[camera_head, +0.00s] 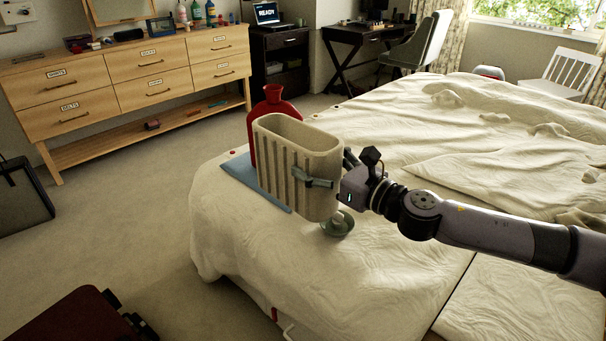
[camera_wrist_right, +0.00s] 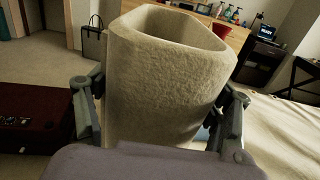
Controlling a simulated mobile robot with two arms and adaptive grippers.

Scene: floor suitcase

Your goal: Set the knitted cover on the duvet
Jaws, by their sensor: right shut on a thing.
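The knitted cover (camera_head: 290,165) is a beige, ribbed, hollow sleeve, upright with its open mouth at the top. My right gripper (camera_head: 318,182) is shut on it from the right side in the head view. The right wrist view shows the cover (camera_wrist_right: 165,85) filling the space between the two fingers of the right gripper (camera_wrist_right: 158,112). The cream duvet (camera_head: 270,270) is spread over the bed beneath. The cover's lower edge is over the duvet's near-left part; I cannot tell whether it touches. My left gripper is not in view.
A red bottle (camera_head: 272,99) stands behind the cover near a flat blue item (camera_head: 240,171). A small green dish (camera_head: 338,226) with a pale thing in it sits by the cover's lower right. The duvet's front part is clear. A dark red case (camera_head: 75,318) is at lower left.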

